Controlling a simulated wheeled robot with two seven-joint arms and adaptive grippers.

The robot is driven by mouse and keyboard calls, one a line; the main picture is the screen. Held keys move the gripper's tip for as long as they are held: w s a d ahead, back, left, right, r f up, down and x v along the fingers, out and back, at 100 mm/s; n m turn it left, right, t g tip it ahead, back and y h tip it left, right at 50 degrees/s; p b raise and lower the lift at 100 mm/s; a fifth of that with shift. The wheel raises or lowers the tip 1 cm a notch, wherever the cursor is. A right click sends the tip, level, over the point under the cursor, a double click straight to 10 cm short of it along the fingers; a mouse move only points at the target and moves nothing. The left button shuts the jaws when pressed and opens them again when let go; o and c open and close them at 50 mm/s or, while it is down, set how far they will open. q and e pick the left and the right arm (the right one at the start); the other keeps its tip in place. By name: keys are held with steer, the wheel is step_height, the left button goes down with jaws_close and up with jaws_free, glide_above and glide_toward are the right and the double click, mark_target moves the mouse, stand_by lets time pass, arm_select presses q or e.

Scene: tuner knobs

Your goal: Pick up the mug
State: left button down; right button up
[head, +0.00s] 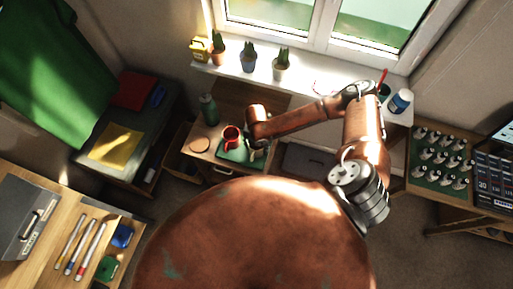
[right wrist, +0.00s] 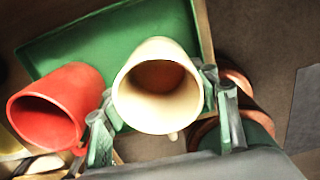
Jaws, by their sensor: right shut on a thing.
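A cream mug (right wrist: 158,118) with a brownish inside is between the fingers of my right gripper (right wrist: 160,108) in the right wrist view. The gripper is shut on it, with a finger on each side. I see into its open mouth; its handle is not clear. A red mug (right wrist: 58,105) lies to its left in that view, and it also shows in the head view (head: 232,134). A green tray (right wrist: 85,40) is behind both mugs. Whether the cream mug touches the tray is not clear. In the head view my right arm hides much of the gripper. My left gripper does not show.
In the head view, a green bottle (head: 208,109) and a round brown coaster (head: 200,144) stand near the tray. Several potted plants line the windowsill (head: 310,83) behind. A board of knobs (head: 440,160) is at the right. A desk with pens (head: 72,240) is at lower left.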

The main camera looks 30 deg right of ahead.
steer(key=c, duration=0.5)
steer(key=shift+r, duration=0.2)
steer(key=shift+r, duration=0.7)
steer(key=shift+s+a+r+p, duration=0.25)
steer(key=shift+s+a+r, duration=0.9)
steer(key=shift+s+r, duration=0.8)
steer(key=shift+s+a+r+p, duration=0.3)
steer(key=shift+s+a+r, duration=0.8)
steer(key=shift+s+r, duration=0.85)
steer(key=shift+s+a+r+p, duration=0.25)
steer(key=shift+s+a+r, duration=0.9)
steer(key=shift+s+r, duration=0.8)
steer(key=shift+s+f, duration=0.2)
steer(key=shift+s, duration=0.05)
